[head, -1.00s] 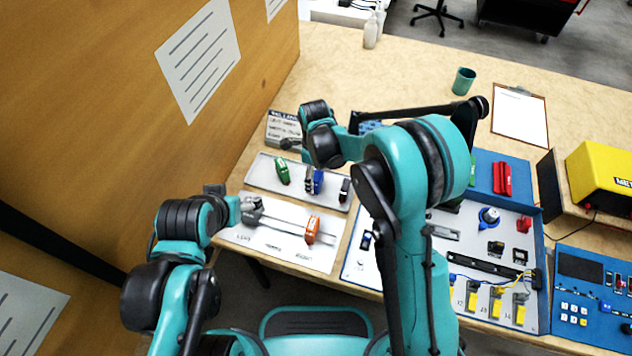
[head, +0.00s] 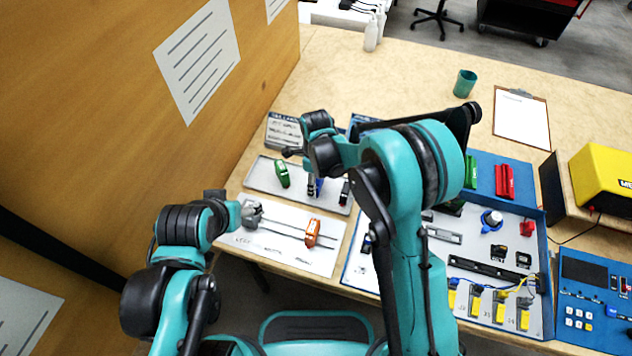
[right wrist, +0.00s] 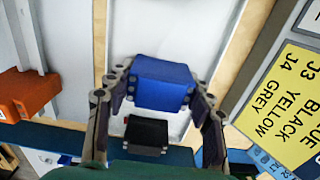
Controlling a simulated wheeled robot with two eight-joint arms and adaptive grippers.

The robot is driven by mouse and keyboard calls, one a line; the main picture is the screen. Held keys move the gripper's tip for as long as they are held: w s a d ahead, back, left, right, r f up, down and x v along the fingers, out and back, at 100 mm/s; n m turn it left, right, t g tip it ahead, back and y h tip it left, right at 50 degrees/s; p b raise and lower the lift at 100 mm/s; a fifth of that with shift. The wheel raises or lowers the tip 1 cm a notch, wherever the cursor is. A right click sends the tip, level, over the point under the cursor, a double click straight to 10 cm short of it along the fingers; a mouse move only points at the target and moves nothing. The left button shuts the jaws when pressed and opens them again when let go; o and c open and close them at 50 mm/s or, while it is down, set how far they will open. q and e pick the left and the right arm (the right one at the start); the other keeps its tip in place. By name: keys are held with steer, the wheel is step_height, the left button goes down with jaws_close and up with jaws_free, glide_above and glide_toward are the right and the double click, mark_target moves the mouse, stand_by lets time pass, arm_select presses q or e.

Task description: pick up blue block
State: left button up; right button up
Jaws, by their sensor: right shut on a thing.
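The blue block (head: 316,190) stands in the light tray, between the green block (head: 282,174) and the black block (head: 344,191). My right gripper (head: 313,184) is over it and partly hides it in the head view. In the right wrist view the blue block (right wrist: 163,83) sits between the two fingers of my right gripper (right wrist: 162,95), which is shut on it. The black block (right wrist: 146,133) shows close beside it there. My left gripper (head: 252,213) is at the left end of the white board; its jaws are too small to read.
An orange block (head: 312,232) sits on a rail over the white board (head: 285,256). To the right is a blue-edged panel (head: 358,272) with switches and connectors. A yellow label card (right wrist: 290,95) shows in the right wrist view. The table beyond is mostly clear.

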steer(key=r, duration=0.1)
steer(key=r+p, duration=0.1)
steer(key=r, duration=0.1)
steer(key=r+p, duration=0.1)
steer(key=shift+s+d+r, duration=0.15)
steer(key=shift+d+r, duration=0.2)
steer(key=shift+r, duration=0.05)
steer(key=s+d+r+p, duration=0.3)
steer(key=s+d+r, duration=0.2)
steer(key=d, duration=0.4)
steer(key=shift+d+r, duration=0.3)
steer(key=shift+r, duration=0.2)
steer(key=o, duration=0.3)
steer(key=shift+c, duration=1.1)
steer(key=shift+s, duration=0.1)
